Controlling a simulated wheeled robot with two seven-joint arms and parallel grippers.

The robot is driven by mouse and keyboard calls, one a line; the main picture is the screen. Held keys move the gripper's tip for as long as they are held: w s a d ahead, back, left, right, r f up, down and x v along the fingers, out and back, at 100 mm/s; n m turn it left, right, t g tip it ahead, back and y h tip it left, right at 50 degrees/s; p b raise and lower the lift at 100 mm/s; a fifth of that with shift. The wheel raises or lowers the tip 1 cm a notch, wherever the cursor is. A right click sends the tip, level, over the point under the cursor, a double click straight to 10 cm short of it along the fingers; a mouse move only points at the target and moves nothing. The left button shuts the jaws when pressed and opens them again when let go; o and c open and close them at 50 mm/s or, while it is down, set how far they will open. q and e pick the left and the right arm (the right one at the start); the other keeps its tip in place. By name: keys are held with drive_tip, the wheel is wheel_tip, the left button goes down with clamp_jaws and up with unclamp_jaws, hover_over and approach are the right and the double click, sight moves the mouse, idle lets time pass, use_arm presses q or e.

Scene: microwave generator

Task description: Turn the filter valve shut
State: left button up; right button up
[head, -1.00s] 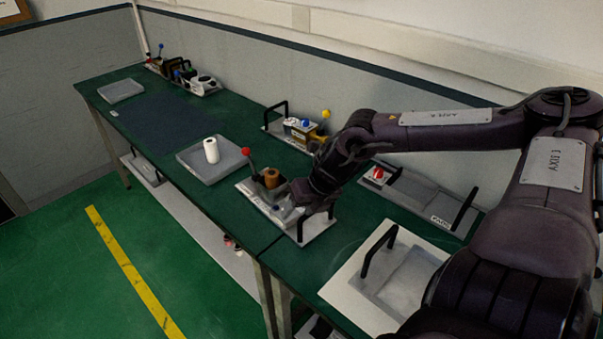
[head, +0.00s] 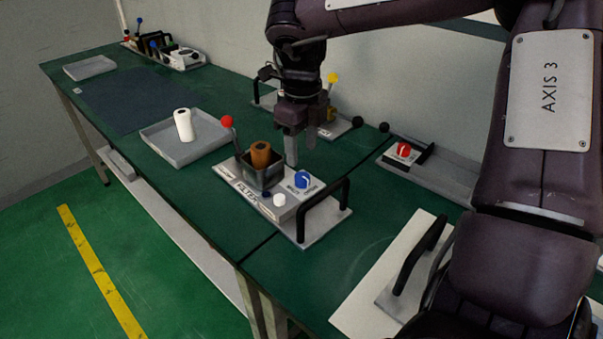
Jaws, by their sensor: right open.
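The filter unit (head: 232,179), labelled FILTER, stands on the green bench. A blue knob (head: 303,179) with small lettering beside it sits on its panel, and a white knob (head: 280,200) is in front of that. A brown cylinder (head: 261,153) stands in the unit's dark open box, beside a lever with a red ball (head: 227,121). My right gripper (head: 301,147) points down, open and empty, above and just behind the blue knob, apart from it. Which knob is the filter valve I cannot read for sure. My left gripper is out of view.
A black handle (head: 325,208) arches over the filter unit's right end. Behind stands a unit with a yellow-ball lever (head: 332,78). A unit with a red knob (head: 403,149) is to the right. A grey tray (head: 172,150) holds a white roll (head: 184,125) at left.

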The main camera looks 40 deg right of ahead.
sight(302, 176)
wheel_tip(302, 176, down, 6)
drive_tip(key=shift+s+f, duration=0.1)
drive_tip(key=shift+f, duration=0.4)
drive_tip(key=c, duration=1)
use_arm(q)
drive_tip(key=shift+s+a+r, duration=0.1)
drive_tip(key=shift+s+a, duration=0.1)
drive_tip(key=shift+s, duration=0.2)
